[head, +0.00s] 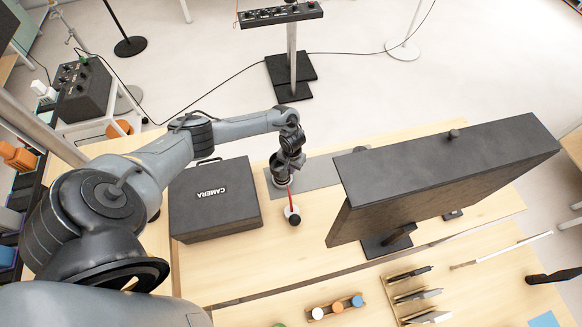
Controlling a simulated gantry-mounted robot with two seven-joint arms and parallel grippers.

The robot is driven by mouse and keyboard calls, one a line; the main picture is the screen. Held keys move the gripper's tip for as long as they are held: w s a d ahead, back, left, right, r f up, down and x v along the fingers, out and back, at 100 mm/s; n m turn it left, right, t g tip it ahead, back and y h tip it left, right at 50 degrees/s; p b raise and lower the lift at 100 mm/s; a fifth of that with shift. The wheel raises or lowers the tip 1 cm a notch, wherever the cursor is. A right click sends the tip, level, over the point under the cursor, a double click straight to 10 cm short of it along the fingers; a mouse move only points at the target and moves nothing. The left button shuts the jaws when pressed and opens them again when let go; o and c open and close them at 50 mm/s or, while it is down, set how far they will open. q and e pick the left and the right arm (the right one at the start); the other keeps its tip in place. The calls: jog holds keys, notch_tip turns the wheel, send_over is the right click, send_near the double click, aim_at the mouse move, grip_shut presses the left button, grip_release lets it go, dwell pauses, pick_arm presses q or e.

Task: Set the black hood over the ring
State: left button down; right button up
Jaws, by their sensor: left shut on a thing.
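My left gripper (285,181) points down over the grey mat (327,172) on the wooden table, and its fingers are small and partly hidden by the wrist. It is shut on a thin red stem (290,198). A small round black piece (295,219), which looks like the hood, shows at the lower end of the stem. A small white round piece (289,210), possibly the ring, shows right beside and behind the black piece. I cannot tell whether the two touch. My right gripper is not in view.
A black case marked CAMERA (212,199) lies left of the gripper. A large dark panel (445,175) stands close on the right. Nearer, a wooden holder with coloured caps (336,307) and a rack of tools (412,295) stand on the table.

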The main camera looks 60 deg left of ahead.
pick_arm(q)
jog(key=shift+f+p, duration=0.1)
jog(key=shift+p, duration=0.2)
dwell(0.7)
jog(key=shift+f, duration=0.15)
dwell(0.7)
jog(key=c, duration=1.2)
grip_release()
notch_tip(320, 180, up, 11)
jog(key=p, duration=0.1)
jog(key=shift+d+f, duration=0.1)
jog(key=shift+f, duration=0.05)
